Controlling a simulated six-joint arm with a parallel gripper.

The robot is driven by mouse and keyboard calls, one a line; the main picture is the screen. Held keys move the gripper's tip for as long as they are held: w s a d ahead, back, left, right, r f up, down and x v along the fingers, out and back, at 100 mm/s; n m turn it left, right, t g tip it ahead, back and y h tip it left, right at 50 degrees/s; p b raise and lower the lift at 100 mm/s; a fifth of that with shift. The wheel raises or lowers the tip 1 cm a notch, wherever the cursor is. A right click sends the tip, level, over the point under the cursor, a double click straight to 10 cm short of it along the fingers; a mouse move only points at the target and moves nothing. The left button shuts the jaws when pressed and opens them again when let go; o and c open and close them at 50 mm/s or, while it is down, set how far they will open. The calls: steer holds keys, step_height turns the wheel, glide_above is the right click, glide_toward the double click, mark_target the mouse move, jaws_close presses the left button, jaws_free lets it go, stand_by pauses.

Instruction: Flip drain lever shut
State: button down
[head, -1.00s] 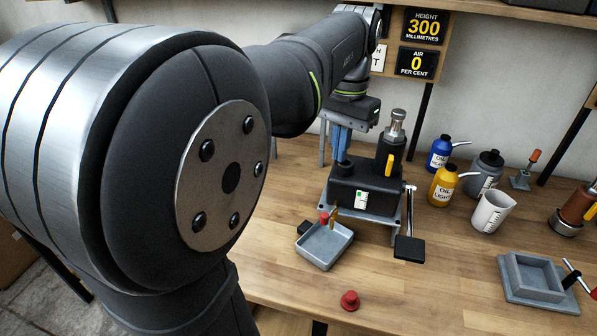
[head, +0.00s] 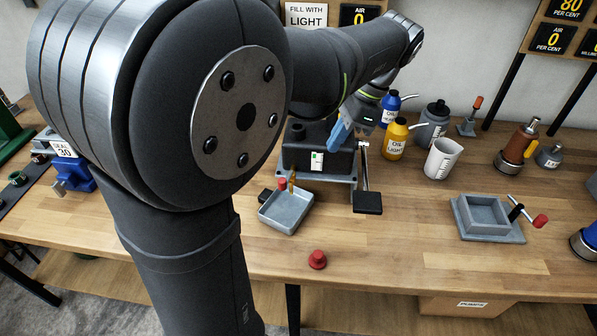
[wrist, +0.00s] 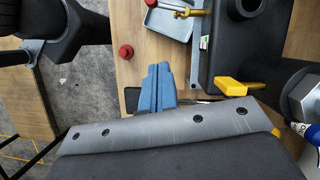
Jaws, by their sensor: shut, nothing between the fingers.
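The black pump unit (head: 305,158) stands on a grey base on the bench. A brass drain fitting with a red-tipped lever (head: 282,184) sits at its front, over a grey tray (head: 285,213). The fitting (wrist: 196,12) and red tip (wrist: 182,12) also show at the top of the wrist view. A yellow lever (wrist: 229,86) on the unit's side is to the right of my fingers in the wrist view. My gripper (head: 331,147) has blue fingers, shut and empty, over the unit's right side. Its fingers (wrist: 158,68) are clear of the red tip.
A black pedal (head: 367,203) is at the unit's right. A red cap (head: 318,260) lies in front of the tray. Oil bottles (head: 397,138) and a white jug (head: 440,158) stand to the right. A grey square fixture (head: 488,218) is farther right.

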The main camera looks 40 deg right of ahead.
steer(key=w+a+f, duration=0.4)
steer(key=a+f, duration=0.2)
steer(key=f, duration=0.3)
steer(key=shift+a+f, duration=0.15)
steer(key=shift+a, duration=0.15)
